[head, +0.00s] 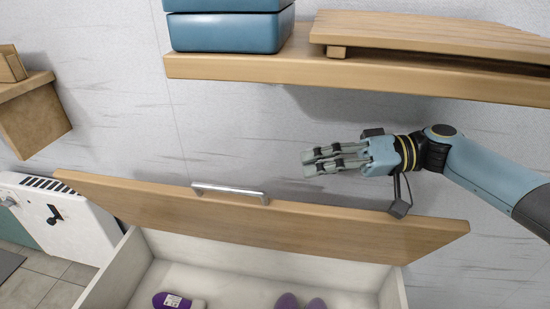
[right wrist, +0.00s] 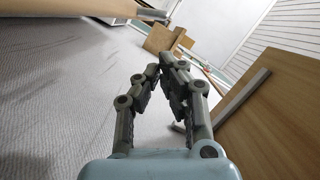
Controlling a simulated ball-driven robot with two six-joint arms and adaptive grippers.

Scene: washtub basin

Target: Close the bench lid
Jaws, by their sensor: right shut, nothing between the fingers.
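The bench lid (head: 300,224) is a long wooden board standing raised and tilted over the white bench box (head: 122,270). A silver bar handle (head: 230,193) sits on its upper edge. The lid (right wrist: 270,125) and its handle (right wrist: 236,100) also show at the right of the right wrist view. My right gripper (head: 308,162) is shut and empty, above and behind the lid's top edge, right of the handle and apart from both. Its fingers (right wrist: 170,68) come together in the right wrist view. My left gripper is not in view.
A wooden wall shelf (head: 370,75) with blue boxes (head: 228,30) and a slatted board (head: 430,32) hangs above my right gripper. Purple items (head: 178,300) lie in the open box. A white appliance (head: 50,215) stands at left, below a small wooden shelf (head: 30,115).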

